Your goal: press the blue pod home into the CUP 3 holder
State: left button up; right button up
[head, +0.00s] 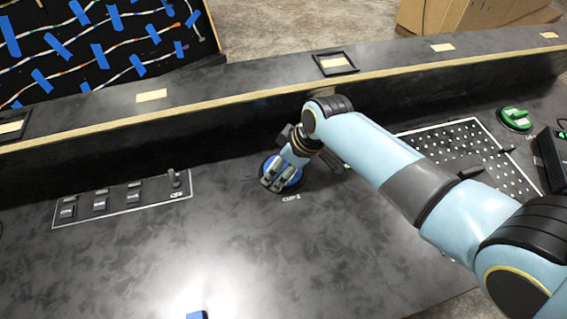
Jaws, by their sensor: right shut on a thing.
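My right gripper (273,184) reaches down to the console top near the middle of the head view. It is shut on the round blue pod (293,179), whose blue rim shows around the fingers. The pod is at the console surface just behind a small printed cup label (291,198), whose number is too small to read surely. The fingers and wrist cover much of the pod and whatever holder is under it, so how deep it sits cannot be told. My left gripper is not in view.
A switch panel (125,207) with a small lever lies to the left. A perforated plate (480,150) and a green knob (515,118) are on the right. A raised ledge (230,85) runs behind. A small blue piece (197,315) shows at the bottom edge. The front middle is clear.

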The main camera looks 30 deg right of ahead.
dwell(0.3)
jog(key=o, duration=1)
jog(key=v, duration=1.2)
